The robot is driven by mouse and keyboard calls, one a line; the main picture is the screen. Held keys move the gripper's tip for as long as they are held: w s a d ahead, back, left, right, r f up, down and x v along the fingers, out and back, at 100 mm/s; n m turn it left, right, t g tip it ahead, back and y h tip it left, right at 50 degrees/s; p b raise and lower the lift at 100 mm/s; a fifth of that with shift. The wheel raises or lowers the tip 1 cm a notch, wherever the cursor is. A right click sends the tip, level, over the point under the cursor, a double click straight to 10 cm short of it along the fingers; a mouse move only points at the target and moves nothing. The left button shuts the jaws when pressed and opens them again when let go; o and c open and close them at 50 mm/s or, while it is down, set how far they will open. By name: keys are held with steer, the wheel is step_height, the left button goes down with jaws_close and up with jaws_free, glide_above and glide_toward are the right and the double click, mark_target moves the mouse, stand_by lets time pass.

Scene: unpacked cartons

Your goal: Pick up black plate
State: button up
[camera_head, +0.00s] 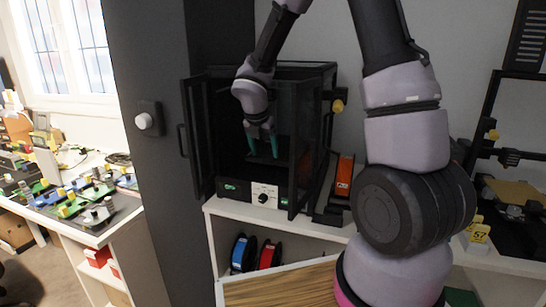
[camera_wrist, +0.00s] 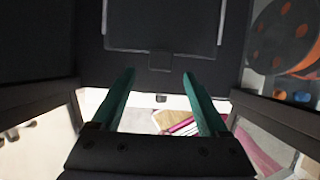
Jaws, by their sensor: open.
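My gripper (camera_head: 262,152) has two green fingers and reaches in through the open front of a black boxy machine (camera_head: 312,68). The fingers are apart with nothing between them; they also show in the wrist view (camera_wrist: 159,76). The black plate (camera_wrist: 160,25) is a dark flat square with thin light edge lines and a small tab at its near edge, just beyond the fingertips. In the head view the plate is a dark surface low inside the machine, hard to tell from the dark interior. I cannot see any contact between fingers and plate.
The machine's door (camera_head: 197,140) stands open at left, and a dark frame stands close at right of my gripper. The machine sits on a white shelf (camera_head: 330,228). A cluttered table is at far left.

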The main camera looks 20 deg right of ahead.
mark_target(266, 158)
steer(key=shift+x, duration=1.5)
jaws_close()
steer(key=shift+r, duration=0.2)
steer(key=shift+a+r, duration=0.1)
steer(key=shift+r, duration=0.1)
steer(key=s+a, duration=0.9)
steer(key=s, duration=0.6)
steer(key=shift+a, duration=0.4)
steer(key=shift+f, duration=0.1)
steer(key=shift+r, duration=1.25)
